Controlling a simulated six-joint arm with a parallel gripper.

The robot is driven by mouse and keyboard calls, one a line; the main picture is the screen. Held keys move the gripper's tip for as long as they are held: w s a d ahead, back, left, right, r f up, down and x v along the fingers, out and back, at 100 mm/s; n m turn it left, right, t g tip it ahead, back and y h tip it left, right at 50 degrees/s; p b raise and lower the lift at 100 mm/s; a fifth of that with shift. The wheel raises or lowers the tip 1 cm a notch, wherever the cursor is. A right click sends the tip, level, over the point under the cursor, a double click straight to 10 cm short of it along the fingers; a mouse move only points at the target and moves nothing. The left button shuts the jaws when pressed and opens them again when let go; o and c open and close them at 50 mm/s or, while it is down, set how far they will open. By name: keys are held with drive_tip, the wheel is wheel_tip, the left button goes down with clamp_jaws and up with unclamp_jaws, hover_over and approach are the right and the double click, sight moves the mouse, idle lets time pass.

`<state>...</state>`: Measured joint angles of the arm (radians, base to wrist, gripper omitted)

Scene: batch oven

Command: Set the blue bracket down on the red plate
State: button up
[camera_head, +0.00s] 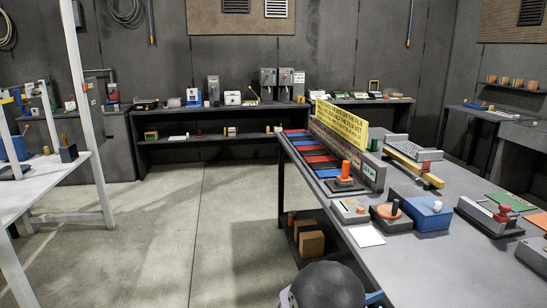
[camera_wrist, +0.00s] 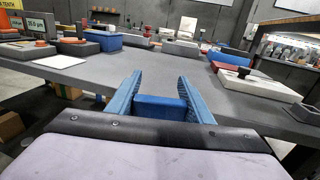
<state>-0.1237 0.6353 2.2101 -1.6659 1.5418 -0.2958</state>
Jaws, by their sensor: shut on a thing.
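My gripper (camera_wrist: 160,77) has two blue fingers and is shut on the blue bracket (camera_wrist: 160,107), which shows as a plain blue block between them in the wrist view. It is held at the near side of the grey table (camera_wrist: 95,73). In the head view only a dark rounded part of my arm and a small blue bit show at the bottom edge; the bracket cannot be made out there. Red flat strips (camera_head: 314,153) lie among blue ones at the table's far left end. An orange-red sheet (camera_head: 539,220) lies at the right edge. I cannot tell which is the red plate.
A yellow sign (camera_head: 342,122) stands behind the strips. A grey box with an orange knob (camera_head: 391,211), a blue box (camera_head: 428,213) and a red-knobbed fixture (camera_head: 490,214) stand on the table. A white card (camera_head: 366,236) lies near its edge.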

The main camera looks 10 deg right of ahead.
drive_tip(key=s+a+f+n+t+y+p, duration=0.1)
drive_tip(key=a+f+n+t+p, duration=0.1)
drive_tip(key=a, duration=0.8)
drive_tip(key=s+a+f+n+t+y+p, duration=0.1)
drive_tip(key=a+f+n+t+y+p, duration=0.1)
drive_tip(key=a+f, duration=0.5)
drive_tip(key=shift+s+a+n+t+p, duration=0.2)
drive_tip(key=shift+a+n+t+p, duration=0.3)
drive_tip(key=shift+a+t+p, duration=0.9)
drive_tip(key=shift+a+b, duration=0.3)
drive_tip(key=shift+a, duration=0.05)
